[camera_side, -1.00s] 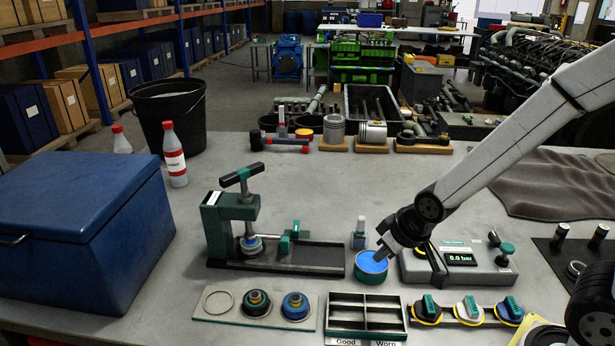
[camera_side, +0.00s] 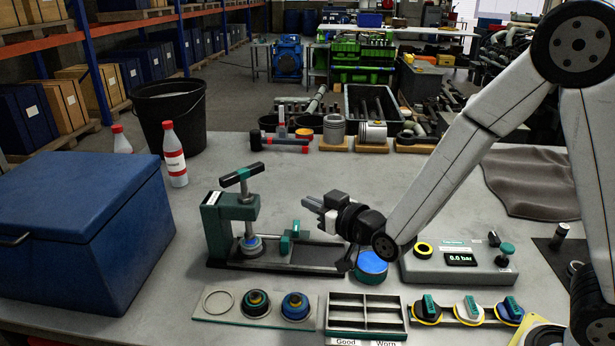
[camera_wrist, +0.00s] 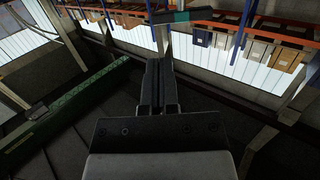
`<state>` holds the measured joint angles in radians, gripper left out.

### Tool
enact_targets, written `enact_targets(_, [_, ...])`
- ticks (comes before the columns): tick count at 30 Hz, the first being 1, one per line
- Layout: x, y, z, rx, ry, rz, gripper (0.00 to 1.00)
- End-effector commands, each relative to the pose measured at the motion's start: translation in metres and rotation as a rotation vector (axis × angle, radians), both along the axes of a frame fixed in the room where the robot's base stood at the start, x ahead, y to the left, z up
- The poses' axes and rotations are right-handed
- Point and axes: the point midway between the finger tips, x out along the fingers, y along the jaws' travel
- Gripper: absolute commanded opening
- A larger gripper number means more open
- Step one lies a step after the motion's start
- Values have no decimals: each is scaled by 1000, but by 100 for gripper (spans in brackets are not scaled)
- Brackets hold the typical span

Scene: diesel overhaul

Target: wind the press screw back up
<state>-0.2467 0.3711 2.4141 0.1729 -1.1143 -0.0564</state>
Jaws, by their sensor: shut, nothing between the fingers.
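The press (camera_side: 217,229) stands on the bench left of centre, with a green frame and a dark base. The screw's lower end meets a round part (camera_side: 251,245) on the base. My gripper (camera_side: 309,209) is shut and empty, pointing left, to the right of the screw and apart from it. In the wrist view the closed fingers (camera_wrist: 161,72) point toward part of the handle (camera_wrist: 185,16) near the top.
A blue cup (camera_side: 371,267) stands below my wrist, next to a pressure box (camera_side: 459,262) reading 0.0 bar. A sorting tray (camera_side: 366,335) and a parts plate (camera_side: 208,317) lie in front. A blue chest (camera_side: 88,230) is at left.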

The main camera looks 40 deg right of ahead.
Motion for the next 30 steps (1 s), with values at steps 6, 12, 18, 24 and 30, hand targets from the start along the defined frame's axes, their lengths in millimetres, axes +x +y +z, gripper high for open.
enact_targets(6, [2,7,10,5,-95,1,0])
enact_targets(12, [2,7,11,6,-107,1,0])
enact_targets(18, [7,7,11,6,-107,0,0])
enact_targets(24, [20,8,11,5,-105,-1,0])
enact_targets(30, [42,10,11,5,-105,-1,0])
